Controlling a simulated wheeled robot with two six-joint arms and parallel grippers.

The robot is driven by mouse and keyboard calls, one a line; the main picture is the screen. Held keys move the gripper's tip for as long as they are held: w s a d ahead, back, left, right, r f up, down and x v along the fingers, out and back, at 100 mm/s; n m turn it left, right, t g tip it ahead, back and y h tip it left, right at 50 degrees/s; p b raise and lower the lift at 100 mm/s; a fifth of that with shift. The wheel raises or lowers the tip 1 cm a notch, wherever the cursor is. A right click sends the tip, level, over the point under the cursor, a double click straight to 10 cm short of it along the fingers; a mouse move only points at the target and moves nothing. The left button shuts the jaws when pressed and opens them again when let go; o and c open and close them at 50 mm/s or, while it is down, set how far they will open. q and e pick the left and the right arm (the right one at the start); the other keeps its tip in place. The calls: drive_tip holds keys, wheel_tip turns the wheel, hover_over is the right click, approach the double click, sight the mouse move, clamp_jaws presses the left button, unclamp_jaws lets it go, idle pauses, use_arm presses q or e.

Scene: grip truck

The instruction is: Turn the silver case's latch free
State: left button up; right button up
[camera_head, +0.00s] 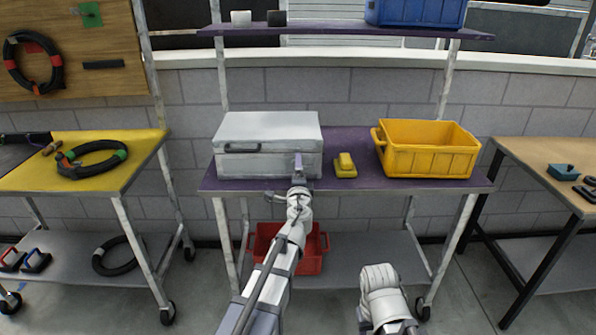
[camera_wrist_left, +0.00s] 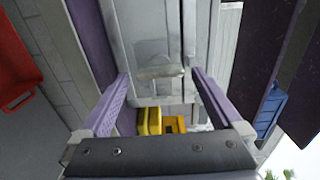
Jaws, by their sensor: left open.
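The silver case (camera_head: 268,135) sits shut on the purple shelf, with a dark handle (camera_head: 242,148) on the left of its front. My left gripper (camera_head: 298,163) is at the right part of the case's front. In the left wrist view the case (camera_wrist_left: 140,25) fills the middle, turned sideways. A small pale latch plate (camera_wrist_left: 160,72) lies between the two purple fingertips of the open left gripper (camera_wrist_left: 160,76). The fingers are apart from the plate, one on each side. In the head view the gripper hides the latch. My right arm shows at the bottom, but its gripper does not.
A yellow tool-like block (camera_head: 345,165) stands right beside the case. A yellow bin (camera_head: 430,150) is further right on the purple shelf (camera_head: 330,185). A red crate (camera_head: 310,262) sits below. A blue bin (camera_head: 415,12) is on the upper shelf.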

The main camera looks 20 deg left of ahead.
use_arm(q)
drive_tip(key=v, duration=0.7)
